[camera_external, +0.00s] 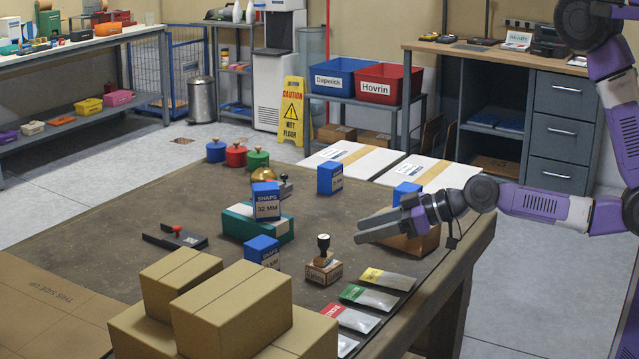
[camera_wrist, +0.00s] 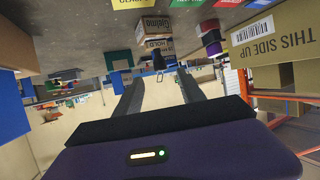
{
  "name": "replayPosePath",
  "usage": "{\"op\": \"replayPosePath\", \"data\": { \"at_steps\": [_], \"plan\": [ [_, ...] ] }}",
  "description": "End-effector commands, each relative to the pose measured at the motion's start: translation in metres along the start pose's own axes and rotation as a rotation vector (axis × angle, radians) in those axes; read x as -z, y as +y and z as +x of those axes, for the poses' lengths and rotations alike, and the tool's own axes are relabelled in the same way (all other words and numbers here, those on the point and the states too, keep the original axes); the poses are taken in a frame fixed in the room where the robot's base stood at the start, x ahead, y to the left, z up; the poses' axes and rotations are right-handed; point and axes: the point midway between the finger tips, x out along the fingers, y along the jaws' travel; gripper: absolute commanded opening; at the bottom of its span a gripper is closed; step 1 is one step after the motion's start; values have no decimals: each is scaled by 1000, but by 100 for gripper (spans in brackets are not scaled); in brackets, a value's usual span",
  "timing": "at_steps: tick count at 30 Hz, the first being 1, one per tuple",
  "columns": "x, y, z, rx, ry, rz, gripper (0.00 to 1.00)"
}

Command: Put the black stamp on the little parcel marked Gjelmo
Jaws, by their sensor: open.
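The black stamp (camera_external: 324,242), with a dark knob handle, stands upright on the little parcel (camera_external: 323,272) on the table's near right part. In the wrist view, which is upside down, the parcel reads Gjelmo (camera_wrist: 153,24). The stamp's block, marked HOLD, rests against its top face, and its black handle (camera_wrist: 158,62) points away from it. My gripper (camera_external: 360,230) is open and empty, to the right of the stamp and apart from it. In the wrist view the stamp lies ahead, between the lines of my two fingers (camera_wrist: 161,76).
Blue SNAPS boxes (camera_external: 266,203) stand around a green box (camera_external: 237,222). A brown box (camera_external: 413,242) is under my wrist. Coloured packets (camera_external: 370,297) lie along the right edge. Stacked cartons (camera_external: 232,312) fill the near side. A red-knobbed tool (camera_external: 176,237) lies left.

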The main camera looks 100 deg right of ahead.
Motion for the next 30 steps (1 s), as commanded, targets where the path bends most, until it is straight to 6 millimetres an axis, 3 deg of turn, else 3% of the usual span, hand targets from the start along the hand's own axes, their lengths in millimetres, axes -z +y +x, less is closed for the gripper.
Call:
{"op": "replayPosePath", "data": {
  "at_steps": [4,11,16,22,26,30],
  "plan": [
    [0,0,-14,1,-1,-1,47],
    [0,0,-20,1,-1,0,47],
    [-11,-17,-43,16,-3,11,47],
    [-36,-46,-128,70,3,18,47],
    [-39,-46,-188,128,24,-11,47],
    [-28,-38,-242,217,60,-60,47]
  ]
}}
